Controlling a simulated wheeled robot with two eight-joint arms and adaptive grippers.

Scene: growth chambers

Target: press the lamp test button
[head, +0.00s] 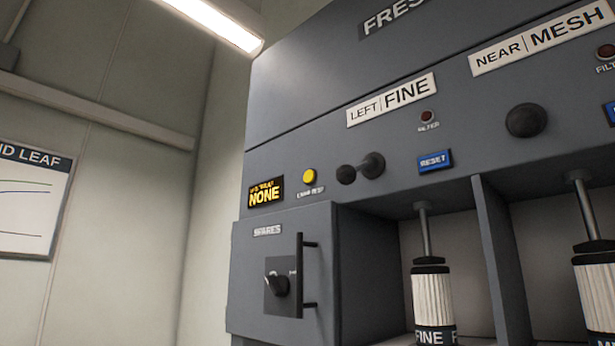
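The lamp test button (309,176) is a round yellow button on the dark grey cabinet front, in the middle of the head view. A small label, too blurred to read surely, sits just below it. To its left is a black display (265,192) with yellow text reading NONE. Neither of my grippers shows in the head view, and nothing covers the button.
Right of the button are black knobs (372,165), a blue RESET button (435,161) and a dark red filter lamp (428,117). Below is a SPARES door with a bar handle (301,277) standing out. White filter cartridges (432,299) hang in open bays.

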